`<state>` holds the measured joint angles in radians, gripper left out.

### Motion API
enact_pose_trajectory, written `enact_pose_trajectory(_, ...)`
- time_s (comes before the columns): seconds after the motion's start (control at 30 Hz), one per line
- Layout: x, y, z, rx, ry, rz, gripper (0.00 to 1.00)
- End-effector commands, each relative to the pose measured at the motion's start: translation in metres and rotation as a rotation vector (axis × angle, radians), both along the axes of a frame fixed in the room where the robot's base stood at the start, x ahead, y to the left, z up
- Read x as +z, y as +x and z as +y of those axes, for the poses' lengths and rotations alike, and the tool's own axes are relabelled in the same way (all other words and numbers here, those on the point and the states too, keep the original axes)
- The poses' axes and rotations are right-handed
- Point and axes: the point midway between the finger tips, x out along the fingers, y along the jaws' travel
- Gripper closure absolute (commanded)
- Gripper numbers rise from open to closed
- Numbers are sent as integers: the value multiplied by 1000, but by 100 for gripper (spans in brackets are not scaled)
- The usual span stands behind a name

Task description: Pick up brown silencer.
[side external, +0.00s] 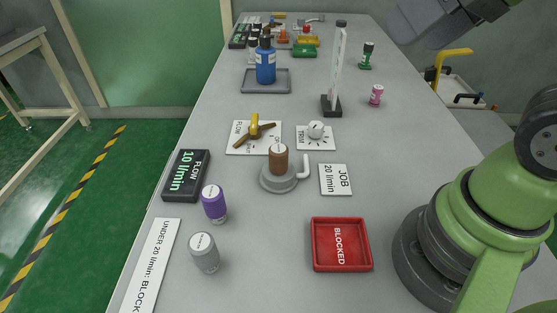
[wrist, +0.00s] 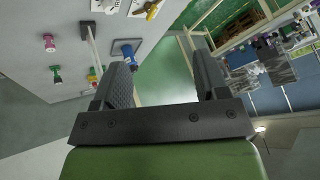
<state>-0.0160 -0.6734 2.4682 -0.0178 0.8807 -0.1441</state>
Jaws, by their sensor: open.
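The brown silencer (side external: 278,157) is a short brown cylinder with a pale labelled top. It stands upright on a round grey base (side external: 282,180) with a white side pipe, near the middle of the table in the side view. I cannot make it out in the wrist view. My gripper (wrist: 160,72) is open, with nothing between its two dark fingers. It is well away from the brown silencer.
A purple cylinder (side external: 214,204), a grey cylinder (side external: 205,253) and a red BLOCKED tray (side external: 341,223) are in front. The flow display (side external: 187,173) is left, the JOB card (side external: 336,180) right. A yellow-handled valve (side external: 255,127), a blue bottle (side external: 265,64) and an upright panel (side external: 336,68) stand behind.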

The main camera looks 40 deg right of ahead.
Motion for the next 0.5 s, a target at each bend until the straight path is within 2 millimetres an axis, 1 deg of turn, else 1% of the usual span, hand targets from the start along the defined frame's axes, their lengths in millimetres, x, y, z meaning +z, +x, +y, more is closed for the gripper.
enact_pose_trajectory(0.07,-4,15,0,167,-123,19,33)
enact_pose_trajectory(0.17,-13,40,1,473,-324,36,33)
enact_pose_trajectory(0.2,-19,51,3,610,-407,42,33)
enact_pose_trajectory(0.27,-28,66,5,820,-522,48,33)
enact_pose_trajectory(0.3,-35,76,7,964,-595,53,33)
enact_pose_trajectory(0.37,-48,91,11,1184,-697,55,33)
enact_pose_trajectory(0.4,-58,101,14,1334,-760,53,33)
enact_pose_trajectory(0.47,-74,114,18,1563,-845,49,33)
enact_pose_trajectory(0.5,-86,122,22,1719,-897,42,33)
